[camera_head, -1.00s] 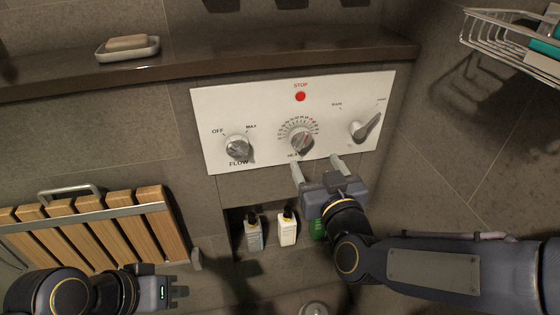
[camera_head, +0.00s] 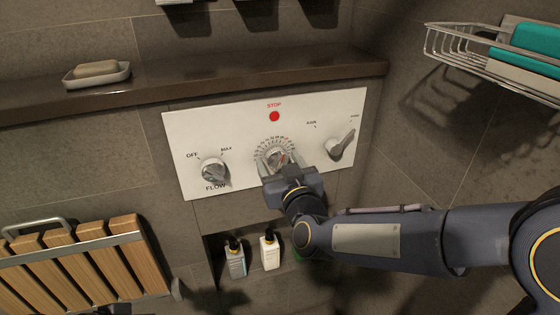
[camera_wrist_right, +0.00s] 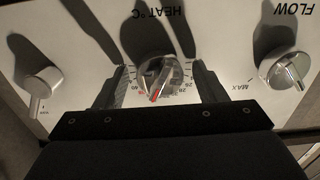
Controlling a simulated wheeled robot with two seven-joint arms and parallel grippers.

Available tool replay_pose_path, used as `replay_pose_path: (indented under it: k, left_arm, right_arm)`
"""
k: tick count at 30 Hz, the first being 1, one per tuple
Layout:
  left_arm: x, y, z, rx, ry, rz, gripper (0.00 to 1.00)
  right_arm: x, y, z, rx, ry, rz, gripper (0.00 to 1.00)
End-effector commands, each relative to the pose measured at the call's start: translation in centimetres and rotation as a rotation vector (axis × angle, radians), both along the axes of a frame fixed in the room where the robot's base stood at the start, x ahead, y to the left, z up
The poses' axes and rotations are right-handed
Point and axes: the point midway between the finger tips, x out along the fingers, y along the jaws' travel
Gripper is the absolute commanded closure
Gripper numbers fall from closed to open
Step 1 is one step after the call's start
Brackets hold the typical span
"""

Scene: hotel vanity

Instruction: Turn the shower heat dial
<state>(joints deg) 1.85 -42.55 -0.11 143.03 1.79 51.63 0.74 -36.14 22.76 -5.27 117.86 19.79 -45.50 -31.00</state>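The heat dial (camera_head: 277,156) is a silver knob with a ring of scale marks, in the middle of the white panel (camera_head: 235,112). In the right wrist view the dial (camera_wrist_right: 158,76) shows upside down, with a red mark at its scale. My right gripper (camera_head: 281,164) is at the panel. Its fingers (camera_wrist_right: 160,84) stand open on either side of the dial, with a visible gap on each side. They partly hide the dial in the head view. Only a dark sliver of my left arm shows at the bottom edge; its gripper is out of view.
The flow knob (camera_head: 213,170) is left of the dial, a lever knob (camera_head: 342,144) right, and a red stop button (camera_head: 274,116) above. A ledge with a soap dish (camera_head: 97,76) runs above. Bottles (camera_head: 270,250) stand in the niche below. A wire rack (camera_head: 470,62) is at right.

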Motion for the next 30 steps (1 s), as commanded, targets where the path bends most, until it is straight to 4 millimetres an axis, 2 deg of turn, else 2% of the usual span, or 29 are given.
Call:
replay_pose_path:
  k: [1, 9, 20, 30]
  left_arm:
    - [0.0, 0.0, 0.0, 0.0, 0.0, 0.0, 1.0]
    - [0.0, 0.0, 0.0, 0.0, 0.0, 0.0, 1.0]
    - [0.0, 0.0, -0.7, 0.0, 0.0, 0.0, 1.0]
    - [0.0, 0.0, -2.8, 0.0, 0.0, 0.0, 1.0]
  right_arm:
    - [0.0, 0.0, 0.0, 0.0, 0.0, 0.0, 0.43]
    - [0.0, 0.0, 0.0, 0.0, 0.0, 0.0, 0.78]
    - [0.0, 0.0, -0.2, 0.057, 0.019, -0.001, 0.78]
    - [-0.1, 0.1, -0.3, 0.295, 0.095, 0.0, 0.78]
